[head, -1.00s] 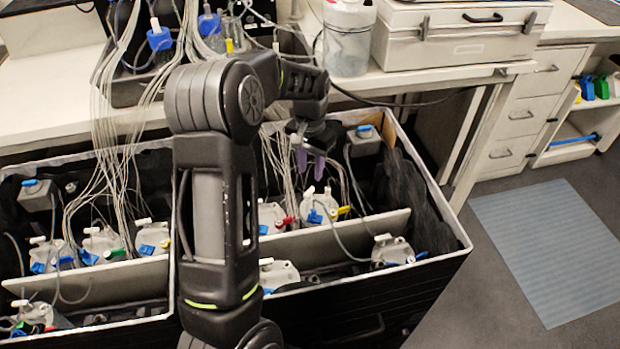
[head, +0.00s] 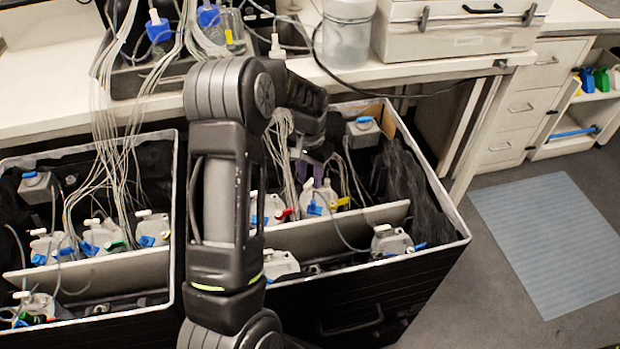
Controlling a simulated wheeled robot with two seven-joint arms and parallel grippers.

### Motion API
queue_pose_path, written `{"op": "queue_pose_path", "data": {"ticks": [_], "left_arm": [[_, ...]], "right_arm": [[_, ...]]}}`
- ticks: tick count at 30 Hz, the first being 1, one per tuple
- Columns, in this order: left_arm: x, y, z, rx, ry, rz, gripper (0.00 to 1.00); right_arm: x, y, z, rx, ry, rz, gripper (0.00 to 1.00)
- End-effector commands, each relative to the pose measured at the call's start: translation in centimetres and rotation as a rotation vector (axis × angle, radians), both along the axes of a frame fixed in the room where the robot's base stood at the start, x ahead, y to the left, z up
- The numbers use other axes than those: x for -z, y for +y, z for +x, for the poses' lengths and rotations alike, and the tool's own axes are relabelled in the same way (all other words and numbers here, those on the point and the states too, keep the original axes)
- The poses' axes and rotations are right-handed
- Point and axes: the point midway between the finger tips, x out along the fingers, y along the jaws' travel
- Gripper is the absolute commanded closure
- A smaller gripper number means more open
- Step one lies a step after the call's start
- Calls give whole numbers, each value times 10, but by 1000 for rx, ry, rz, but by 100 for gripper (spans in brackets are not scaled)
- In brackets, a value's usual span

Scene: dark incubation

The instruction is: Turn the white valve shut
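Several pale bottles with coloured and white valves stand in the two black bins. One bottle (head: 322,203) in the right bin, with a white valve (head: 327,184) on top and blue and yellow fittings, is just below my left gripper (head: 311,173). The gripper points down with its purple fingertips apart, close to that white valve; I cannot tell whether they touch it. Which white valve the task means is not clear, as several bottles have one. My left arm hides part of the right bin. My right gripper is not in view.
The right bin's wall (head: 437,185) and a pale divider (head: 350,223) stand around the bottles. Bundles of thin tubes (head: 110,140) hang into the bins. A white bench (head: 50,108) holds a jar (head: 347,35) and a case (head: 450,35). Floor at right is open around a grey mat (head: 555,240).

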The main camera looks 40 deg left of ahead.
Motion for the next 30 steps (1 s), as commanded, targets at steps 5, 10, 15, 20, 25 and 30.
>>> {"op": "queue_pose_path", "data": {"ticks": [5, 10, 15, 20, 25, 30], "left_arm": [[13, 0, 0, 0, 0, 0, 66], [13, 0, 0, 0, -1, 0, 66], [13, 0, 0, 0, -1, 0, 74], [13, 0, 0, 0, -1, 0, 87], [13, 0, 0, 0, -1, 0, 100], [13, 0, 0, 0, -1, 0, 100]], "right_arm": [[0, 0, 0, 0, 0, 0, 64], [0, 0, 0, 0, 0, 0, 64], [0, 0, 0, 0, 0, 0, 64], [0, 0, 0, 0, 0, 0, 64], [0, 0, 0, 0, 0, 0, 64], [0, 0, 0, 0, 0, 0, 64]]}}
